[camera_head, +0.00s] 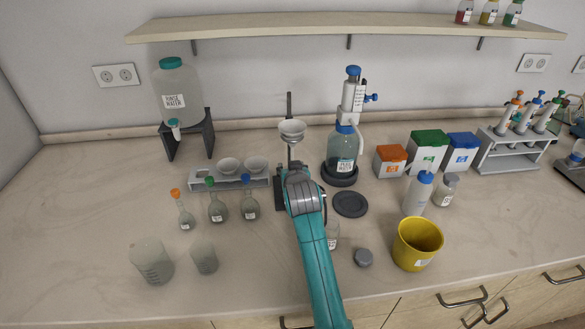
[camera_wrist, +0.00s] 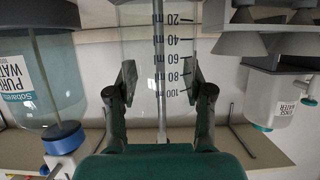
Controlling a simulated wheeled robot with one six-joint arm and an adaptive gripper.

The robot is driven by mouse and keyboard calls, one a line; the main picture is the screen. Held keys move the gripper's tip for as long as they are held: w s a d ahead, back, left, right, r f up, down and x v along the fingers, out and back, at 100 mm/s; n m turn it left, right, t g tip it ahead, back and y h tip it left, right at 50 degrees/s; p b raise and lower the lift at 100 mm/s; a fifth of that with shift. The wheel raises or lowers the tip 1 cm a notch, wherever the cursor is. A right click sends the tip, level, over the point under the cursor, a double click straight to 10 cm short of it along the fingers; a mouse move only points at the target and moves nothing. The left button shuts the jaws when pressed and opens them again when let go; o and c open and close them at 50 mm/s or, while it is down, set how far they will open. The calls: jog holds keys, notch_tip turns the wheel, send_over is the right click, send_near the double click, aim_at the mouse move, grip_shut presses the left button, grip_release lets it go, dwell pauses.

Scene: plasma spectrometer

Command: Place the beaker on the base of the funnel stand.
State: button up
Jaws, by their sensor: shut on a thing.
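My gripper (camera_wrist: 162,84) is shut on the beaker (camera_wrist: 150,45), a clear one with black graduations up to 100 ml, between its two dark fingers in the wrist view. That view appears upside down. In the head view my arm hides the beaker and fingers. The funnel stand has a dark rod (camera_head: 289,104), a white funnel (camera_head: 292,128) and a dark base (camera_head: 279,196), mostly hidden behind my arm. The gripper is close to this stand. A thin rod shows through or behind the beaker in the wrist view. I cannot tell whether the beaker touches the base.
A dispenser bottle (camera_head: 342,150) stands close right of the stand, with a dark disc (camera_head: 350,204) in front. A funnel rack (camera_head: 205,182) and flasks (camera_head: 217,212) stand left. Two beakers (camera_head: 151,262) are front left. A yellow bin (camera_head: 416,244) is front right.

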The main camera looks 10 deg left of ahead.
jog(key=shift+f, duration=0.85)
jog(key=shift+f, duration=0.15)
jog(key=o, duration=1.2)
jog(key=shift+o, duration=0.2)
jog(key=shift+r, duration=0.2)
jog(key=v, duration=1.2)
